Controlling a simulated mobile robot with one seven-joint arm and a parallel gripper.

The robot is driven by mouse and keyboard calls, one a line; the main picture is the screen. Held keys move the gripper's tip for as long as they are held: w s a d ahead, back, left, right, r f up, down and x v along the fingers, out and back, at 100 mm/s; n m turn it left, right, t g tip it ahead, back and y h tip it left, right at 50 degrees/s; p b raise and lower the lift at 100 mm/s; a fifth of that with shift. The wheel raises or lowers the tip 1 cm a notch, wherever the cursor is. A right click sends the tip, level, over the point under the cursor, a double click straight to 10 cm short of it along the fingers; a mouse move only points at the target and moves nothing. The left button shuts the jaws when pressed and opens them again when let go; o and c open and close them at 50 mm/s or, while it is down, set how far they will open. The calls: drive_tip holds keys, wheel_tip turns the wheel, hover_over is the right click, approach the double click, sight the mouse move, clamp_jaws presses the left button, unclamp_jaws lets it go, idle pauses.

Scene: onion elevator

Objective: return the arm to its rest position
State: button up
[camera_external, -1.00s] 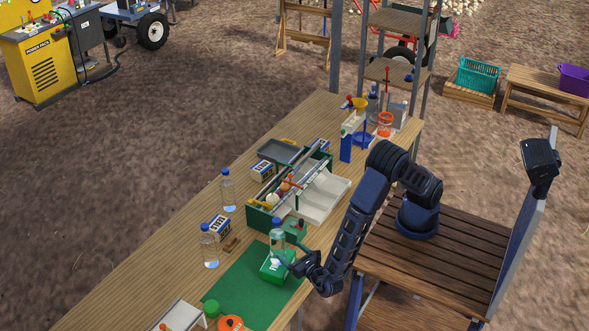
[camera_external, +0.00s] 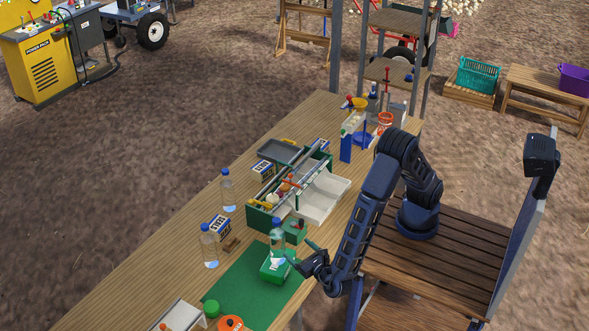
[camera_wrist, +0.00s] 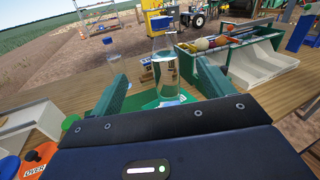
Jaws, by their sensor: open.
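My gripper (camera_external: 300,255) is open and empty, beside the front edge of the workbench. In the wrist view its two green fingers (camera_wrist: 163,88) stand spread apart. A clear bottle with a blue cap (camera_external: 277,240) stands upright on a green block (camera_external: 279,267) on the green mat (camera_external: 232,288). In the wrist view this bottle (camera_wrist: 166,70) shows ahead, between the fingers' directions and clear of them. My arm is bent, with its elbow raised above the wooden platform that carries its base.
The workbench (camera_external: 150,260) holds a green onion elevator with white trays (camera_external: 322,197), two more bottles (camera_external: 228,190), small boxes and an orange item (camera_external: 231,323) near the front. A funnel and cups stand at the far end. The space above the wooden platform (camera_external: 450,270) is open.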

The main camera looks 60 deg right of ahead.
drive_tip(key=w+d+r+m+g+h, duration=0.2)
drive_tip(key=d+r, duration=0.1)
drive_tip(key=r, duration=0.3)
drive_tip(key=w+d+r+m+g, duration=0.3)
drive_tip(key=d+m, duration=0.1)
drive_tip(key=d, duration=0.5)
drive_tip(key=w+d+r+m+g, duration=0.2)
drive_tip(key=d+m+g, duration=0.1)
drive_tip(key=d, duration=0.7)
drive_tip(key=w+d+r+m+g, duration=0.3)
drive_tip(key=d+m, duration=0.1)
drive_tip(key=d, duration=0.5)
drive_tip(key=s+d+r+m+y, duration=0.1)
drive_tip(key=s+d+m+y, duration=0.1)
drive_tip(key=s+d+m, duration=0.3)
drive_tip(key=s+d+r+m+y, duration=0.1)
drive_tip(key=s+d+m+y, duration=0.2)
drive_tip(key=d+m, duration=0.5)
drive_tip(key=s+d+r+m+g+y, duration=0.1)
drive_tip(key=s+d+m+y, duration=0.2)
drive_tip(key=d, duration=0.9)
drive_tip(key=s+m, duration=0.3)
drive_tip(key=shift+s+r+m, duration=0.25)
drive_tip(key=shift+s+m, duration=0.1)
drive_tip(key=shift+m, duration=0.05)
drive_tip(key=shift+d, duration=0.1)
